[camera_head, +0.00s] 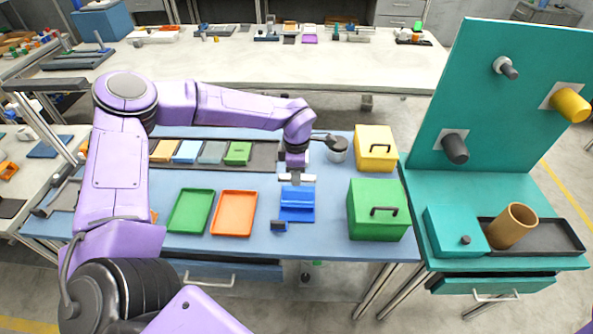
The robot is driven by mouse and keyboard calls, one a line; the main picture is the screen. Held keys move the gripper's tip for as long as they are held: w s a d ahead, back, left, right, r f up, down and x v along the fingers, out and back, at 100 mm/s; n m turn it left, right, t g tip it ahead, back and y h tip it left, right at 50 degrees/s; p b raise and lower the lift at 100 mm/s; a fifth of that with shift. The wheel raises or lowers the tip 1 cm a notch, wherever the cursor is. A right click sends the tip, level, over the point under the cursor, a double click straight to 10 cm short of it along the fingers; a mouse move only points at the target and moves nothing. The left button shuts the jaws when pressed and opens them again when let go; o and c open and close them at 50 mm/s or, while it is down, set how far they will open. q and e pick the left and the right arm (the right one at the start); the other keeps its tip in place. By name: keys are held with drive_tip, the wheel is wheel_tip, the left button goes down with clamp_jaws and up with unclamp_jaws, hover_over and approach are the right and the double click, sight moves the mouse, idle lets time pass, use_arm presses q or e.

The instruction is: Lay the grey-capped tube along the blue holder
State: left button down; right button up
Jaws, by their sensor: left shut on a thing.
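The blue holder (297,206) stands on the blue table in front of my left gripper. My left gripper (296,179) points down just behind and above the holder. It is shut on a small pale bar-like piece (309,179), which looks like the grey-capped tube and lies crosswise, left to right. The fingers hide its middle, and its cap is too small to make out. The tube appears apart from the holder, slightly behind its back edge. My right gripper is not in view.
A green tray (191,211) and an orange tray (234,213) lie left of the holder. A green box (378,210) and a yellow box (375,148) stand right.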

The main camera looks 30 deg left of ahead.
use_arm(q)
wheel_tip(320, 180, down, 6)
drive_tip(key=b, duration=0.5)
drive_tip(key=shift+f, duration=0.2)
drive_tip(key=shift+w+f+b, duration=0.15)
drive_tip(key=shift+f+b, duration=0.15)
drive_tip(key=shift+f, duration=0.3)
drive_tip(key=c, duration=0.8)
unclamp_jaws()
drive_tip(key=shift+c, duration=0.2)
wheel_tip(320, 180, up, 11)
drive_tip(key=shift+f+b, duration=0.15)
drive_tip(key=shift+b, duration=0.55)
